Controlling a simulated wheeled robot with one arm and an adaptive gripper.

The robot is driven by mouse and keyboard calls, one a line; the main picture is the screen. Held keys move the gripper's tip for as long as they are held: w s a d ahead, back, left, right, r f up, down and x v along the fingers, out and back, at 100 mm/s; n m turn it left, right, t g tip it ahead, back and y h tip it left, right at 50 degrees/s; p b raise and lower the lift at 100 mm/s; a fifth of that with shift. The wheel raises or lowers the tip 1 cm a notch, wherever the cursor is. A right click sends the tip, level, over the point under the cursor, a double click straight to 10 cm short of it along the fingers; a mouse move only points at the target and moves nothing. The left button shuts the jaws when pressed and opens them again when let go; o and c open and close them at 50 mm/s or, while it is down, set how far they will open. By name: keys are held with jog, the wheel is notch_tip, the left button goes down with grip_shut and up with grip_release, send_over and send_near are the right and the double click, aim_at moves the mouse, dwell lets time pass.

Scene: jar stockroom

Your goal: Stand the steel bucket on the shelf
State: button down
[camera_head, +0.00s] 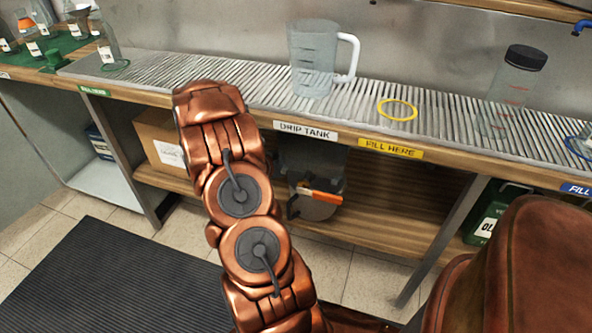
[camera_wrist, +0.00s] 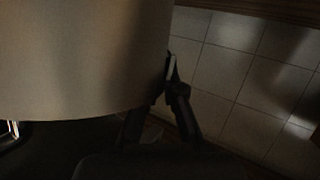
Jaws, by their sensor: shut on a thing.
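The steel bucket (camera_wrist: 85,60) fills the upper left of the wrist view as a smooth, dull grey curved wall. My gripper (camera_wrist: 169,72) is shut on it, with one dark fingertip at its right edge and the other not clear. I cannot tell whether the bucket touches the shelf.
Above is a ribbed metal counter (camera_head: 240,80) with a clear pitcher (camera_head: 312,60), a yellow ring (camera_head: 397,109) and a black-capped bottle (camera_head: 508,95). A cardboard box (camera_head: 160,140) is left on the lower shelf, a green container (camera_head: 490,215) right. A metal leg (camera_head: 440,240) stands right of the bucket.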

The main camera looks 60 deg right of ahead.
jog(key=shift+f, duration=1.05)
jog(key=c, duration=1.3)
grip_release()
